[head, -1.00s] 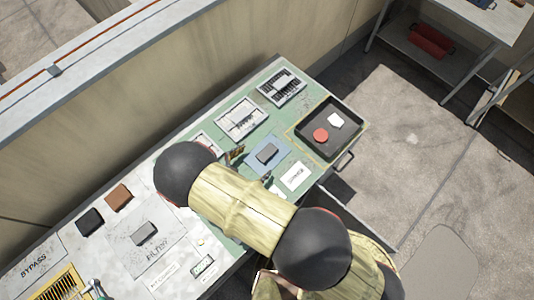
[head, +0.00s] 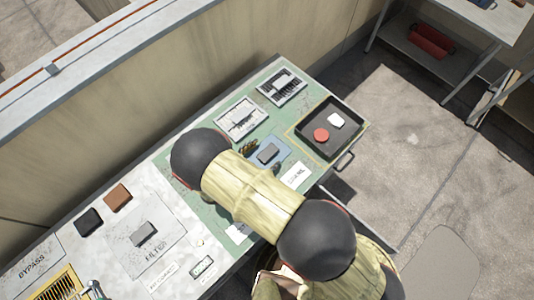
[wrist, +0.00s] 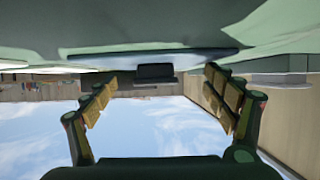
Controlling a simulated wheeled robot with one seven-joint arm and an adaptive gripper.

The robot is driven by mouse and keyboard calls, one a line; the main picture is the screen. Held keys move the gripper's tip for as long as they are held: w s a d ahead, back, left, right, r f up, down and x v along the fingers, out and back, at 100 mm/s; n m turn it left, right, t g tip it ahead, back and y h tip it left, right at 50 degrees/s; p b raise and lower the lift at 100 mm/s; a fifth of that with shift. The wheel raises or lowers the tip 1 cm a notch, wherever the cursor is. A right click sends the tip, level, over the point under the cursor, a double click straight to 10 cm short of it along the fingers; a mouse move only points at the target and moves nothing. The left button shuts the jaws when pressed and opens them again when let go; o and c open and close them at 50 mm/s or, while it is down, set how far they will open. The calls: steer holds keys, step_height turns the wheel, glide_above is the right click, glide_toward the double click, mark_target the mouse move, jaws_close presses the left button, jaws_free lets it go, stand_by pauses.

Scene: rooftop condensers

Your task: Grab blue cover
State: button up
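The blue cover (head: 282,151) is a flat blue plate with a dark grey block handle (head: 268,153). It lies on the green part of the bench, just right of my gripper in the head view. My gripper (head: 247,149) is partly hidden behind my arm there. In the wrist view the picture is upside down; the blue cover (wrist: 190,54) shows as a thin edge-on strip with its dark handle (wrist: 153,73) ahead between the fingers. My gripper (wrist: 160,95) is open and empty, low over the bench, its fingers apart from the handle.
A black tray (head: 353,125) with a red disc (head: 321,135) and a white piece (head: 336,119) sits right of the cover. Vented panels (head: 282,87) lie behind. Brown (head: 118,197) and black (head: 89,221) blocks and a grey filter plate (head: 130,262) lie left. A wall (head: 150,115) runs behind.

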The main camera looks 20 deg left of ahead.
steer(key=c, duration=1.3)
steer(key=shift+o, duration=0.2)
